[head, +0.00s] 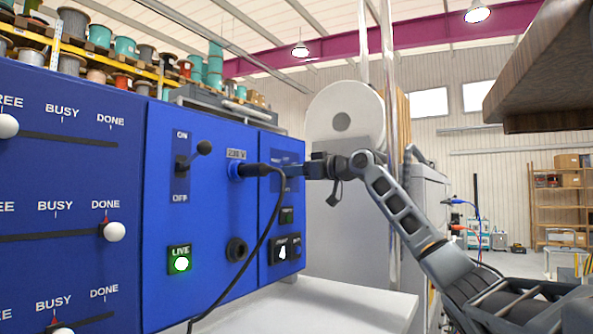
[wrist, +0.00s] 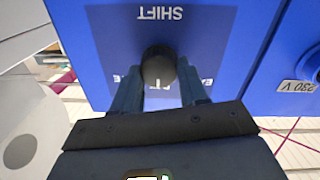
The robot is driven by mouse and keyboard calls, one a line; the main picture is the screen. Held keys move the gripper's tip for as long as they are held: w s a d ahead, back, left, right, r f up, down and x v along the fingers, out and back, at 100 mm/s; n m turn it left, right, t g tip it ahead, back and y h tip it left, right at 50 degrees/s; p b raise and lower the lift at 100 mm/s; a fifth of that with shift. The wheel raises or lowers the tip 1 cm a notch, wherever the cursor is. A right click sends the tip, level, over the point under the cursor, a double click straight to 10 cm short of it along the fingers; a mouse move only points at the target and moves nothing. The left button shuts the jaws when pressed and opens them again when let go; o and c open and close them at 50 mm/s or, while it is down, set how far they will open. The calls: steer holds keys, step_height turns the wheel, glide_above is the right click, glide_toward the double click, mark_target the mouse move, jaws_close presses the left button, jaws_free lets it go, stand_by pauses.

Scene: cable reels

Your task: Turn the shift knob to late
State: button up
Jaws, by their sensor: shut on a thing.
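The shift knob (wrist: 158,66) is a dark round knob on a darker blue panel (wrist: 215,40) marked SHIFT, which appears upside down in the wrist view. My gripper (wrist: 158,90) has one finger on each side of the knob and is shut on it. White lettering beside and below the knob is mostly covered by the fingers and knob, so I cannot tell which setting it points to. In the head view my gripper (head: 307,168) reaches the right part of the blue cabinet, and the knob is hidden behind it.
A black cable (head: 262,228) runs from the 230 V plug (head: 250,170) and hangs just left of my gripper. An ON/OFF lever (head: 202,148), a lit green LIVE button (head: 180,262) and sliders with white knobs (head: 113,232) are further left. A white ledge (head: 330,305) lies below.

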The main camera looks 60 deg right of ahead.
steer(key=shift+d+m+p, duration=0.2)
steer(key=shift+m+p, duration=4.7)
steer(key=shift+m, duration=0.7)
steer(key=shift+s, duration=0.1)
steer(key=o, duration=1.1)
steer(key=shift+y, duration=0.4)
steer(key=shift+c, duration=0.2)
steer(key=s+a+b, duration=0.1)
steer(key=s+b, duration=0.1)
steer(key=s, duration=0.5)
steer(key=shift+s, duration=0.35)
steer(key=shift+r, duration=0.1)
